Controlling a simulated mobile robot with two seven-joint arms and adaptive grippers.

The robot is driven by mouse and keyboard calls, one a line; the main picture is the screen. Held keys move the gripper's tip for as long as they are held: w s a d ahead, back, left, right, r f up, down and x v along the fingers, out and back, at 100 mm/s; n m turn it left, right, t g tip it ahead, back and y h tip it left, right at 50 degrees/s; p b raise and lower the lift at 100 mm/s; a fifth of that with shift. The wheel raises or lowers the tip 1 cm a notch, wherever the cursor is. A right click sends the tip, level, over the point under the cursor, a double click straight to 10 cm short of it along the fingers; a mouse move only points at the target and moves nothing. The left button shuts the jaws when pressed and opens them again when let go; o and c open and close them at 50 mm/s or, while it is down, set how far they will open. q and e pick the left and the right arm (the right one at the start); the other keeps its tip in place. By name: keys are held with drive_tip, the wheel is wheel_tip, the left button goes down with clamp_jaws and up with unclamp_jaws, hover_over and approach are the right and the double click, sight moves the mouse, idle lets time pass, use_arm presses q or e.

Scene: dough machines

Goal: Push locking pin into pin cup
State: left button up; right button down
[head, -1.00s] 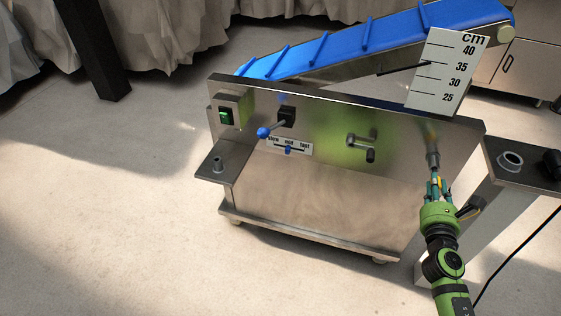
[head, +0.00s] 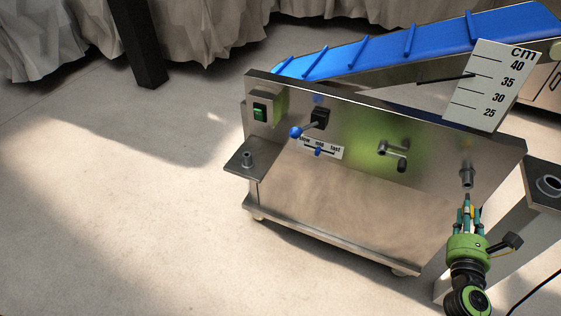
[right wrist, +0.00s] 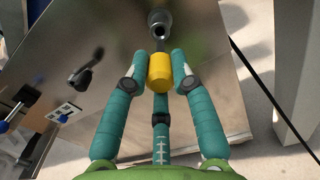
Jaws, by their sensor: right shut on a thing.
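My right gripper (head: 467,208) is shut on a locking pin with a yellow body (right wrist: 159,72), seen between its teal fingers in the right wrist view. A grey shaft runs from the yellow body toward a short metal tube with a dark opening (right wrist: 160,26). In the head view this tube (head: 467,176) sticks out of the right end of the steel panel, just beyond the fingertips, with the pin tip apparently just short of it. My left gripper is not in view.
The steel machine (head: 340,195) carries a green switch (head: 260,111), a blue-knobbed lever (head: 297,132) and a crank handle (head: 395,155). A blue conveyor (head: 400,45) and a cm scale (head: 490,85) are above. The floor at left is clear.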

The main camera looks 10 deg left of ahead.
drive_tip(key=v, duration=0.5)
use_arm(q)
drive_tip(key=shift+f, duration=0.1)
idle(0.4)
use_arm(e)
drive_tip(key=s+a+r+n+y, duration=0.1)
drive_tip(key=s+a+r+y, duration=0.15)
drive_tip(key=a+r, duration=0.35)
drive_tip(key=s+a+r+n+y, duration=0.1)
drive_tip(key=s+a+r, duration=0.35)
drive_tip(key=a, duration=0.45)
use_arm(q)
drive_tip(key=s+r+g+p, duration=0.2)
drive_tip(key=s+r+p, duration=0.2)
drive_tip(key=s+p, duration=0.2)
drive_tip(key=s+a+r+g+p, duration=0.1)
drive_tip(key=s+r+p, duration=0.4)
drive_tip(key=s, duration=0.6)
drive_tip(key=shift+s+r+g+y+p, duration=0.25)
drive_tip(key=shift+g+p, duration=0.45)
drive_tip(key=shift+p, duration=0.55)
use_arm(e)
wheel_tip(320, 180, up, 11)
drive_tip(key=s, duration=0.1)
drive_tip(key=shift+s+r+n, duration=0.15)
drive_tip(key=shift+s+n, duration=0.15)
